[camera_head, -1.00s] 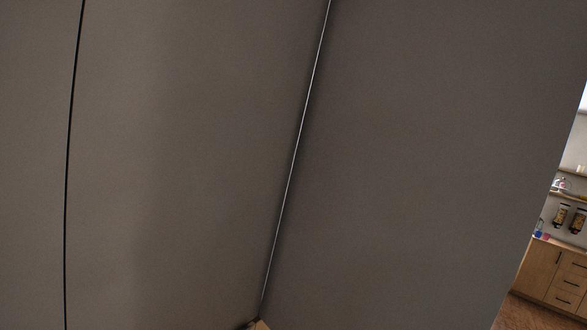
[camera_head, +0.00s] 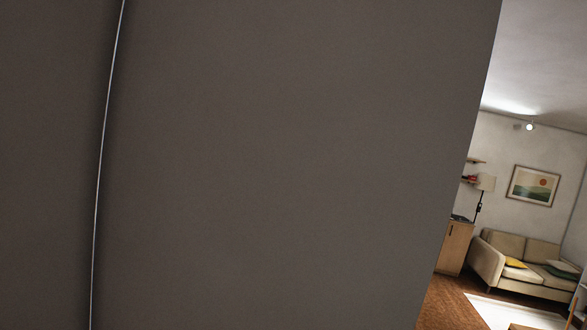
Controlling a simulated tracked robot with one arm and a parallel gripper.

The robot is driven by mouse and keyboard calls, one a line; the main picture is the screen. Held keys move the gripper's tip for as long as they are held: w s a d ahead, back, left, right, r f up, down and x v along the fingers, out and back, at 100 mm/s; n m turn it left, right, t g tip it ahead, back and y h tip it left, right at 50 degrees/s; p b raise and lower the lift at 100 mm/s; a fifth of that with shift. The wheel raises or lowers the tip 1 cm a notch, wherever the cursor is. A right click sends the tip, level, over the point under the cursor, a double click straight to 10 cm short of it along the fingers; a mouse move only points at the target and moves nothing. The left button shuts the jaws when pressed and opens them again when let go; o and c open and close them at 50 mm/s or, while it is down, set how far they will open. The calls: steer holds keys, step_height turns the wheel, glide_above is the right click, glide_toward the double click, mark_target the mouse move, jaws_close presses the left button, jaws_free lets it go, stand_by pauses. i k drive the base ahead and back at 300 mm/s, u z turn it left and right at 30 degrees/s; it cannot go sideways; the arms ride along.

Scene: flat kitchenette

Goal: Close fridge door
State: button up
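A large, flat dark grey surface (camera_head: 290,170) fills most of the view at close range. It looks like a fridge panel, but I cannot tell whether it is the door or the side. A thin, pale, slightly curved seam (camera_head: 100,185) runs down its left part, with another grey panel (camera_head: 45,170) to the left of it. No handle shows. How far the fridge door stands open cannot be seen. My gripper is not in view.
Beyond the grey surface's slanted right edge is an open room. It has a beige sofa (camera_head: 525,265) with cushions, a framed picture (camera_head: 534,188), a floor lamp (camera_head: 485,184), a wooden cabinet (camera_head: 453,248) and a pale rug (camera_head: 510,313). Wooden floor (camera_head: 447,300) shows at lower right.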

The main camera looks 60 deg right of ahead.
mark_target(265, 164)
steer(key=z, duration=0.95)
steer(key=i, duration=0.45)
steer(key=u, duration=0.2)
steer(key=k, duration=0.4)
steer(key=z, duration=0.2)
